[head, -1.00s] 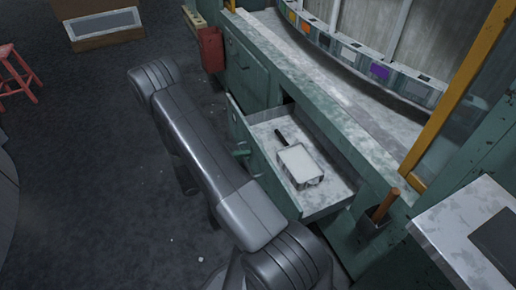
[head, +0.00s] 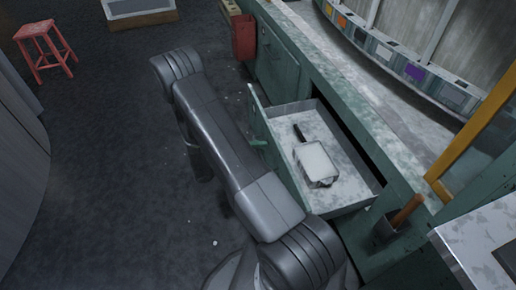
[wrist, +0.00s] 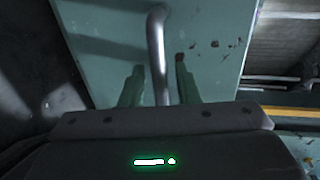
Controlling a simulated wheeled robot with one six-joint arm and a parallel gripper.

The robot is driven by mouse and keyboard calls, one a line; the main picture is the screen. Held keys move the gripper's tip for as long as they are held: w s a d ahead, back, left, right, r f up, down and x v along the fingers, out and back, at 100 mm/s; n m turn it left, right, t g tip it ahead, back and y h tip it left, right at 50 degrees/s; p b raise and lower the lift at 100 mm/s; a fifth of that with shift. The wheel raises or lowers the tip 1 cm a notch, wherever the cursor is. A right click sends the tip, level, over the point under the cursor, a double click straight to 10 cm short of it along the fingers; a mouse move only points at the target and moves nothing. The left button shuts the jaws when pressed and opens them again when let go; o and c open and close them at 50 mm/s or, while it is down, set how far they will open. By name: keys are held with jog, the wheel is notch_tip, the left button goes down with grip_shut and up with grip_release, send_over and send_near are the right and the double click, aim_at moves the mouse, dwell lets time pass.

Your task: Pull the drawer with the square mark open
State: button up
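The drawer (head: 294,108) under the workbench stands pulled out, so its pale inside shows in the head view. Its green front (wrist: 105,40) fills much of the wrist view, with a vertical metal bar handle (wrist: 157,45) on it. I see no square mark on the visible part of the front. My gripper (wrist: 159,72) has its two green fingers on either side of the handle, with a visible gap on each side, so it looks open around it. In the head view a green finger (head: 258,143) shows by the drawer front; my arm hides the rest.
A pale block-like item (head: 316,162) with a dark handle lies in the drawer. A red container (head: 244,38) hangs at the bench's far end. A holder with a wooden handle (head: 405,212) is at the near right. A red stool (head: 42,42) stands far left; the floor between is clear.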

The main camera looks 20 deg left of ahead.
jog(key=p+v, duration=0.1)
jog(key=v, duration=1.3)
jog(key=shift+p, duration=0.35)
jog(key=shift+w+d+f, duration=0.1)
jog(key=shift+d, duration=0.05)
jog(key=b+x, duration=0.1)
jog(key=x, duration=1.2)
jog(key=shift+b, duration=0.35)
jog(key=shift+w+d, duration=0.3)
jog(key=shift+d, duration=0.15)
